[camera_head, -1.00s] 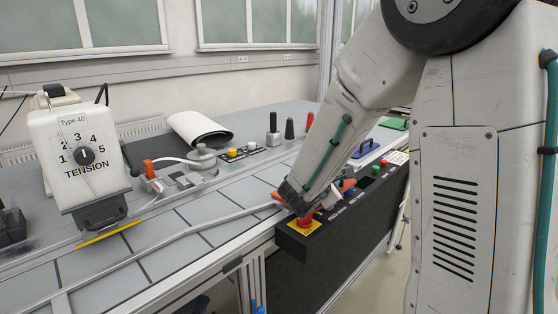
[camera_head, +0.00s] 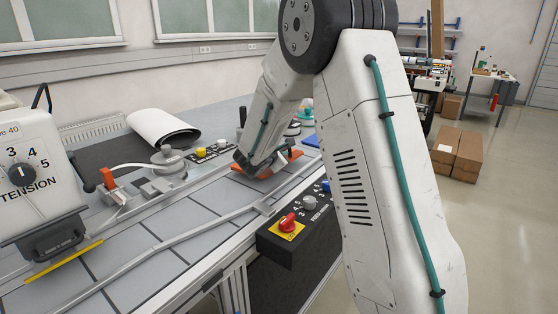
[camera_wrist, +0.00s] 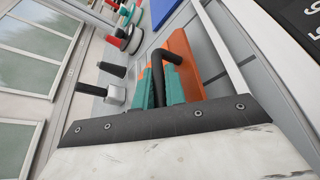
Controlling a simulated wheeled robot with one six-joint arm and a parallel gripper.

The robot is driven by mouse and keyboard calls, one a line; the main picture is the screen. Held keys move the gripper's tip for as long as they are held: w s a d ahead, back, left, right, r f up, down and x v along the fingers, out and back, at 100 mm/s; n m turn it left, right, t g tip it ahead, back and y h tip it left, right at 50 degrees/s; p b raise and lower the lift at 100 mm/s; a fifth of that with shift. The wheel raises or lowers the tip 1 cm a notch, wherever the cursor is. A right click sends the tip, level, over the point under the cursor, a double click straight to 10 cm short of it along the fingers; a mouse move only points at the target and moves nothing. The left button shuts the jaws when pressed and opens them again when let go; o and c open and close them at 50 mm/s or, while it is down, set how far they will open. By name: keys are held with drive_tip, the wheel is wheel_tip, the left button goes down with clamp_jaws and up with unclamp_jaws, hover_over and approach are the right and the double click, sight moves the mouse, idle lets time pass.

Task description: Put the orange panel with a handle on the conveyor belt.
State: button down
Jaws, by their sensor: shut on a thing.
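The orange panel (camera_head: 295,155) shows on both sides of my gripper (camera_head: 255,170) in the head view. In the wrist view, the orange panel (camera_wrist: 186,55) has a bent black handle (camera_wrist: 170,58). My gripper's teal fingers (camera_wrist: 163,82) are shut on this handle. The conveyor belt (camera_head: 180,222), a run of grey tiles with dark seams, lies along the bench. The panel is low over the belt's right-hand part, by its far edge. I cannot tell whether it touches the surface. My wrist hides the panel's middle in the head view.
A grey rail (camera_head: 150,242) runs along the belt's near side. A black control box (camera_head: 285,252) with a red knob is in front. A tension unit (camera_head: 35,175) stands at left. Levers and a yellow button (camera_head: 201,152) line the back. The belt's left part is clear.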

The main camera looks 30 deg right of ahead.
drive_tip(key=shift+w+d+f, duration=0.1)
drive_tip(key=shift+w+d, duration=0.1)
drive_tip(key=shift+w, duration=0.55)
wheel_tip(320, 180, down, 4)
drive_tip(key=shift+r, duration=0.25)
drive_tip(key=c, duration=1.5)
unclamp_jaws()
drive_tip(key=shift+o, duration=0.2)
drive_tip(key=shift+s+a, duration=0.1)
